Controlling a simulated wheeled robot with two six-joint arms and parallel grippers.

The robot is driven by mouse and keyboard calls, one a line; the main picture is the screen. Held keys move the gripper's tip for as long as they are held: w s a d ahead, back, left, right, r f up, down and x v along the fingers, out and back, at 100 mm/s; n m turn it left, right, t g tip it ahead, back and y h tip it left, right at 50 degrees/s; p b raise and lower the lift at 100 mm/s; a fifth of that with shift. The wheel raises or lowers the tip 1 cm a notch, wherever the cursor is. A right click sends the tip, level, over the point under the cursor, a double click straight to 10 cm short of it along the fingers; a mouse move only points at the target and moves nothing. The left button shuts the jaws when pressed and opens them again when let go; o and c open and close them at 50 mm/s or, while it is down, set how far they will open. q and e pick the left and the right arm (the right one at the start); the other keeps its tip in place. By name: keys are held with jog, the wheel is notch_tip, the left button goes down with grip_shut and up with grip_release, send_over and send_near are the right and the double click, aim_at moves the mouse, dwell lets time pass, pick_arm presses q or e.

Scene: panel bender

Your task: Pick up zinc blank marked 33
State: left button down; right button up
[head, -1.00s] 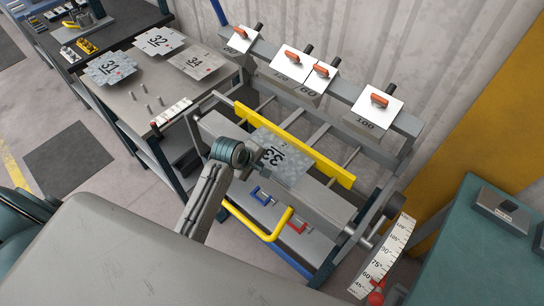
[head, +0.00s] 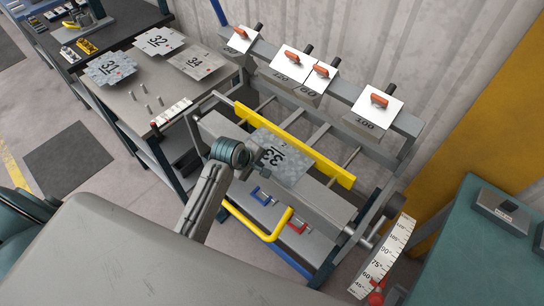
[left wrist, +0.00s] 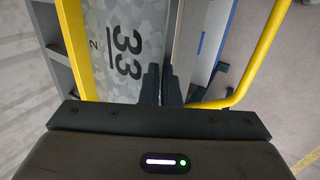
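The zinc blank marked 33 (head: 283,158) is a mottled grey plate. It lies on the panel bender's bed (head: 318,200), in front of the yellow bar (head: 295,143). My left gripper (head: 262,157) is at the blank's left near edge. In the left wrist view the blank (left wrist: 122,45) fills the upper middle, and my left fingers (left wrist: 161,85) stand close together at its edge, one on each side. They look shut on it, though the contact is partly hidden. My right gripper is not in view.
Blanks marked 31 (head: 110,67), 32 (head: 158,41) and 34 (head: 196,62) lie on the side table (head: 125,98). Orange-handled blocks (head: 375,103) line the bender's back rail. A yellow handle (head: 262,228) and an angle scale (head: 384,262) are at its front.

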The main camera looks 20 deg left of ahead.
pick_arm(q)
jog(key=shift+r, duration=0.2)
dwell(0.5)
jog(key=shift+r+p, duration=0.75)
jog(key=shift+r, duration=0.35)
jog(key=s+a+r, duration=0.1)
jog(key=s+a, duration=0.1)
jog(key=s, duration=0.4)
jog(key=shift+s+a+r, duration=0.2)
jog(key=shift+s+r, duration=0.05)
jog(key=shift+s, duration=0.05)
jog(key=shift+s+f, duration=0.1)
